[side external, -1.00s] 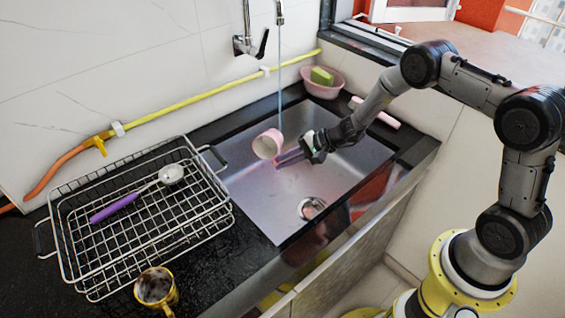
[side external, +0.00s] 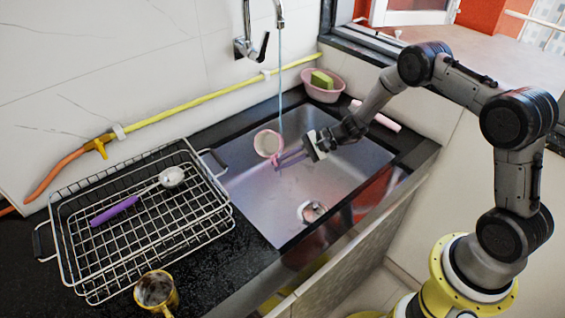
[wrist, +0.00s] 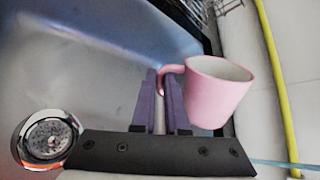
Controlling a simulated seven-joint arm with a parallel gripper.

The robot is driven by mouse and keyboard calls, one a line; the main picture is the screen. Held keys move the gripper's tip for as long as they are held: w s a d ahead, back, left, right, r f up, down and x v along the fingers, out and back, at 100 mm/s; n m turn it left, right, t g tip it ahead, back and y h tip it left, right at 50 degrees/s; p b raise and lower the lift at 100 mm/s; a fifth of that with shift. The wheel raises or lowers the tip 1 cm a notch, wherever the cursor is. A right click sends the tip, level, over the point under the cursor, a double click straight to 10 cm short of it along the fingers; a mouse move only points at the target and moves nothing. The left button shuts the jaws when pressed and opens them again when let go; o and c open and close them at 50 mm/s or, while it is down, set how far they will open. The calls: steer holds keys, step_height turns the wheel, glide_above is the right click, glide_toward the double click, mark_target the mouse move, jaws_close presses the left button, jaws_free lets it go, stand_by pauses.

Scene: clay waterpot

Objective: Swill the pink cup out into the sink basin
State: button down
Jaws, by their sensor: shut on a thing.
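The pink cup (side external: 268,143) is over the sink basin (side external: 250,190), tilted so its open mouth faces the camera in the side view. My gripper (side external: 283,160) is shut on the cup's handle, and the cup hangs off to one side of the purple fingers. In the wrist view the cup (wrist: 217,90) shows its pale inside, and the fingers (wrist: 162,88) close around the handle. A thin stream of water (side external: 280,75) falls from the tap (side external: 279,20) close behind the cup. I cannot tell whether liquid is in the cup.
A wire dish rack (side external: 140,225) with a purple-handled ladle (side external: 130,205) stands left of the basin. A gold mug (side external: 156,290) is at the front left. A pink bowl with a green sponge (side external: 322,85) and a pink cylinder (side external: 376,117) are at the back right. The drain (side external: 312,211) is uncovered.

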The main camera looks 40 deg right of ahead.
steer(key=shift+r, duration=0.1)
steer(key=shift+s+a+r+m+y, duration=0.1)
steer(key=shift+a+r+m+y, duration=0.1)
steer(key=shift+r+m+y, duration=0.35)
steer(key=shift+f+y, duration=0.2)
steer(key=shift+y, duration=0.05)
steer(key=m+y, duration=0.1)
steer(key=r+m+y, duration=0.1)
steer(key=a+r+m+y, duration=0.1)
steer(key=m, duration=0.1)
steer(key=shift+s+y, duration=0.3)
steer(key=shift+s, duration=0.1)
steer(key=shift+m+y, duration=0.7)
steer(key=shift+m, duration=0.15)
steer(key=shift+r, duration=2.5)
